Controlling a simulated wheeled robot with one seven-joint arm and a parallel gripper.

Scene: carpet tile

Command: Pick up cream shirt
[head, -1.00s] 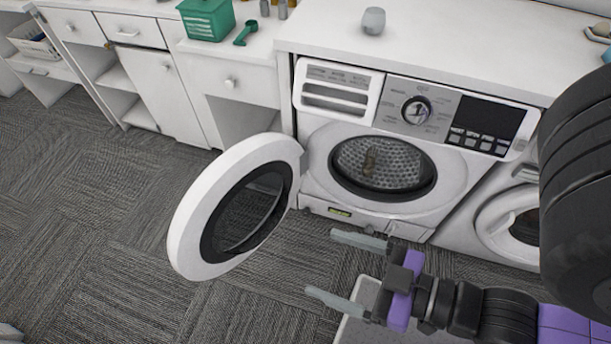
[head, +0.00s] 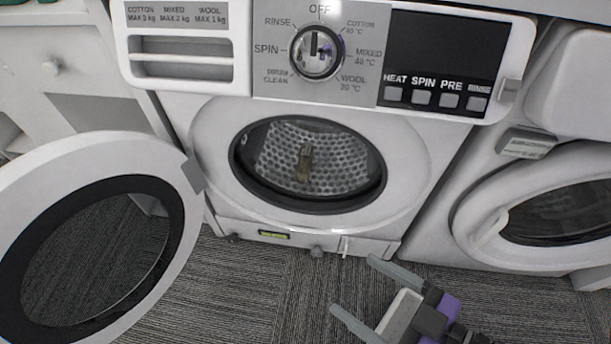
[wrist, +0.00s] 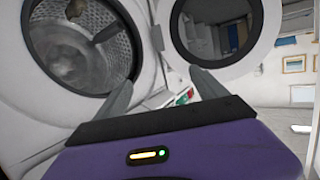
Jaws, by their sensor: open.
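A small crumpled beige-brown cloth (head: 304,163) is inside the open washer's drum (head: 340,150), against its perforated back in the head view; it may be the cream shirt. In the wrist view, the open fingers (wrist: 161,77) point between the drum opening and the door.
The washer's round door (head: 178,220) stands wide open on the left. A second machine (head: 480,215) with a closed door is on the right. White cabinets (head: 50,90) stand at the far left. Carpet (head: 230,300) shows between the door and my gripper.

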